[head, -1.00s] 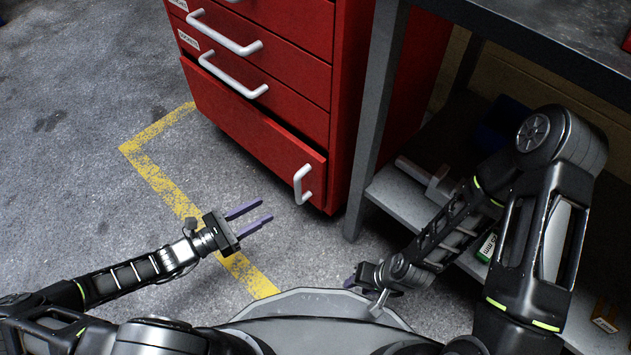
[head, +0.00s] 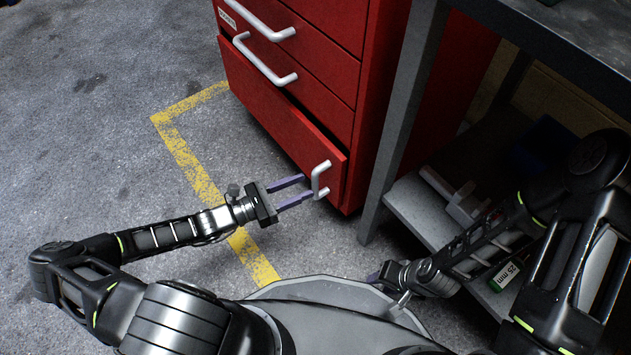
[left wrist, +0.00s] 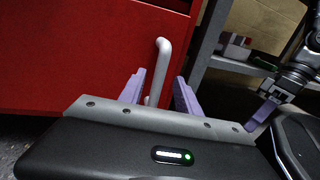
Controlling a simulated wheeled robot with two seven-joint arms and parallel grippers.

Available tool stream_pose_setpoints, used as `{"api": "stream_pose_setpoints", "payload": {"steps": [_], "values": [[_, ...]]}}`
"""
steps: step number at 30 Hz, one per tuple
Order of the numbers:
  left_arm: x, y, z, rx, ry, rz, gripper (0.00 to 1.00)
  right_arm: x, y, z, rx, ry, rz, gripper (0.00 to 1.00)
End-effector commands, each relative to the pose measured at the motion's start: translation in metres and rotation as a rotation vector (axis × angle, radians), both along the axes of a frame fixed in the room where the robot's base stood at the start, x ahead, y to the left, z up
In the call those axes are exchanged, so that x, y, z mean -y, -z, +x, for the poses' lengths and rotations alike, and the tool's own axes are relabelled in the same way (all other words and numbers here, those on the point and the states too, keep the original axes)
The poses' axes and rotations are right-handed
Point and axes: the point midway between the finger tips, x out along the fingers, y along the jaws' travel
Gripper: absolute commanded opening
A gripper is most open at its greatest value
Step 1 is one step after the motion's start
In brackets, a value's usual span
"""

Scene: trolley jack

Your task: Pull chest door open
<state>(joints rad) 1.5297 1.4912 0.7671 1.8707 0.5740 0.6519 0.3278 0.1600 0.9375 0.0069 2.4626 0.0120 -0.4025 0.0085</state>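The red chest (head: 300,75) stands at the top middle of the head view. Its bottom door (head: 270,125) is slightly ajar at the top edge, with a white vertical handle (head: 318,180) at its right end. My left gripper (head: 308,187) is open, its purple fingertips right at this handle. In the left wrist view the handle (left wrist: 160,65) stands between the two open fingers (left wrist: 158,90); contact cannot be told. My right gripper (head: 374,279) is low beside my base, partly hidden; it also shows at the right edge of the left wrist view (left wrist: 262,108).
A dark workbench (head: 560,45) with a grey leg (head: 400,130) stands right of the chest. Its lower shelf (head: 415,208) holds a green box (head: 505,274) and other items, close to my right arm. Floor left of the chest, with a yellow line (head: 185,155), is clear.

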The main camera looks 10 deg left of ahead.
Motion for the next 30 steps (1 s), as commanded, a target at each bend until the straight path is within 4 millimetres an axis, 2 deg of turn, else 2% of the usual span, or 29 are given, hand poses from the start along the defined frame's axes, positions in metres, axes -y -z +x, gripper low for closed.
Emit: {"api": "stream_pose_setpoints", "payload": {"steps": [3,9,19,30], "values": [[0.017,0.003,0.012,0.002,0.002,-0.004,0.40,0.001,0.009,0.002,0.002,0.002,0.001,0.36],[0.034,0.002,0.027,0.001,0.001,-0.001,0.40,0.001,0.015,0.003,0.003,0.003,0.003,0.36],[0.038,0.000,0.031,0.000,0.000,0.000,0.40,0.001,0.015,0.003,0.002,0.002,0.004,0.36],[0.037,0.000,0.030,0.000,0.000,0.000,0.10,0.001,0.015,0.003,0.002,0.002,0.003,0.36]]}}
